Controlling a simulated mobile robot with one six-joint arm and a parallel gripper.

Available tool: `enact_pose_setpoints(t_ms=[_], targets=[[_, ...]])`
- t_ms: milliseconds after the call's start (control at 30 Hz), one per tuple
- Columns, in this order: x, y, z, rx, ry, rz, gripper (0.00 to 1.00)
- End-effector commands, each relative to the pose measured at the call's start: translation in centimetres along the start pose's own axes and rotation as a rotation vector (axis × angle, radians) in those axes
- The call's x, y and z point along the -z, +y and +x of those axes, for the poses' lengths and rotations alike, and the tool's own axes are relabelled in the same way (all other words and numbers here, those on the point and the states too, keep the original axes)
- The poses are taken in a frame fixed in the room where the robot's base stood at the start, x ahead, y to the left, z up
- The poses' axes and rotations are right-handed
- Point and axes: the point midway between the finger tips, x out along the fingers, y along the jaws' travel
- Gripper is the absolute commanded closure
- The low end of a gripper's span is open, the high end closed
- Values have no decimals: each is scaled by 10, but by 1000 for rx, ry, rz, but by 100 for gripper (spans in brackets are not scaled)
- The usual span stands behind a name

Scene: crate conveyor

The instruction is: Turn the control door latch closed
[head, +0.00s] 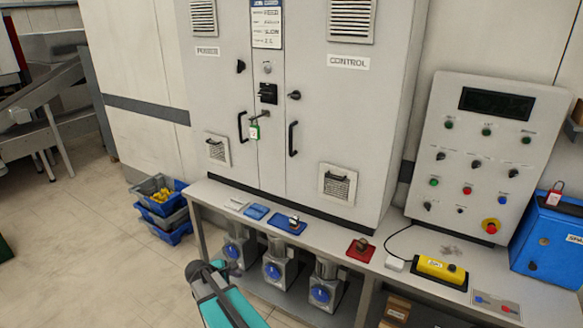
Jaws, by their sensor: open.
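The control door (335,105) is the right door of the tall grey cabinet, with a CONTROL label, and looks shut against the frame. Its latch (294,95) is a small black knob near the door's left edge, lying about level. A black bar handle (292,138) is below it. On the left POWER door, a similar black latch (241,66) stands more upright. A teal and dark grey part of my arm shows at the bottom, well below and left of the latch. My gripper is not in view, and nothing visible touches the latch.
A bench (325,237) below carries blue and red trays and a yellow pendant (441,270). A control panel (487,150) and blue box (548,240) stand right. Floor (80,240) is open at left.

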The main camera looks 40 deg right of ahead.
Motion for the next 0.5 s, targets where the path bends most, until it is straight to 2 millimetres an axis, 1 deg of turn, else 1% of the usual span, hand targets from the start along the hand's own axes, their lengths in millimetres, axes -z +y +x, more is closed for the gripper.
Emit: enact_pose_setpoints(t_ms=[33, 100, 167, 200, 267, 300, 367, 400, 467, 500], targets=[[-8, 26, -7, -39, -12, -27, 38], [-22, 58, -17, -90, -35, -76, 38], [-34, 85, -27, -133, -59, -119, 38], [-42, 103, -34, -161, -75, -146, 38], [-56, 129, -46, -201, -104, -187, 38], [-66, 146, -54, -227, -124, -214, 38], [-81, 171, -67, -263, -159, -256, 38], [-91, 187, -76, -286, -183, -282, 38], [-107, 211, -90, -320, -222, -323, 38], [-118, 227, -100, -340, -249, -350, 38]])
